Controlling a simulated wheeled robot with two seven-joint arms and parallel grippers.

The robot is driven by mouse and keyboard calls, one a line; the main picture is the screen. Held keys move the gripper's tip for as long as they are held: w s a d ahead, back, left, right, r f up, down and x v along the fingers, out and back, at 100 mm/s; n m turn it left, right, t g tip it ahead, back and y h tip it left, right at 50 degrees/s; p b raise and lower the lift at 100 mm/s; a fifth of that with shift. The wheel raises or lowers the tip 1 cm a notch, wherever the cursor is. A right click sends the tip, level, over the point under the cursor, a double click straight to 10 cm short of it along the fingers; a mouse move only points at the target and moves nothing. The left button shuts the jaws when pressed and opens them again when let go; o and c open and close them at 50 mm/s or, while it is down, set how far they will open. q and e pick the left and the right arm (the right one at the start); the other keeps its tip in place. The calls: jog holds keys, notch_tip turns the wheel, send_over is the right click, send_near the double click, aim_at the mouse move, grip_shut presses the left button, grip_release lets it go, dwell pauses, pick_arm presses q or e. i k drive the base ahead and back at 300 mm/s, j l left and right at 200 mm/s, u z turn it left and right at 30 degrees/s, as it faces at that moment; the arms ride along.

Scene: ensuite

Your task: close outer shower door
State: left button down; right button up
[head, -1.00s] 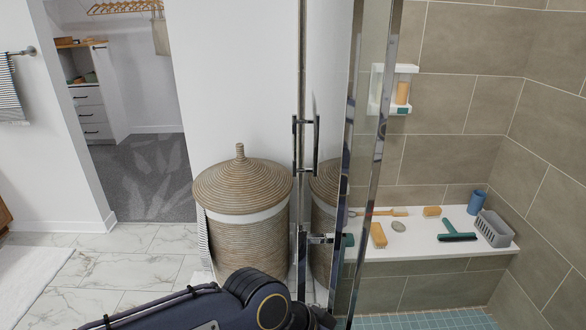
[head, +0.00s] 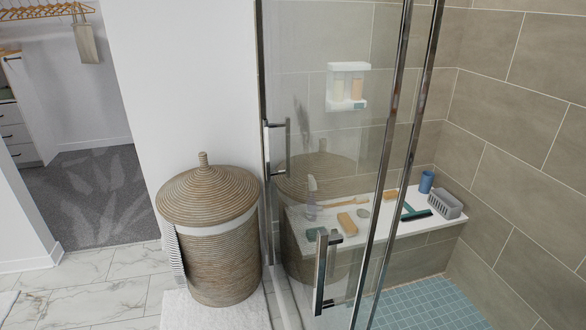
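The glass shower door (head: 335,130) stands right of the woven basket, its clear panel bounded by chrome uprights. One upright (head: 266,110) runs beside the white wall; two slanting chrome uprights (head: 390,150) stand close together on the right. A small chrome handle (head: 288,148) is near the left upright. A larger chrome bar handle (head: 321,272) shows lower and nearer to me, left of the slanting uprights. I cannot tell for sure which panel each handle belongs to. Neither of my grippers is in view, and nothing of mine is seen touching the handles.
A lidded woven basket (head: 214,250) stands on a white mat (head: 220,310) just left of the door. Behind the glass, a white bench (head: 375,228) holds several bath items, including a blue cup (head: 426,181) and a grey caddy (head: 446,203). The teal shower floor (head: 425,305) is bare.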

aim_at(288, 275)
jog(key=i+j, duration=0.1)
jog(key=j, duration=0.25)
jog(key=i+j+u, duration=0.15)
jog(key=j, duration=0.2)
jog(key=i+j, duration=0.1)
jog(key=j, duration=0.3)
jog(key=i+j+u, duration=0.15)
jog(key=j, duration=0.2)
jog(key=i+j, duration=0.1)
jog(key=j, duration=0.2)
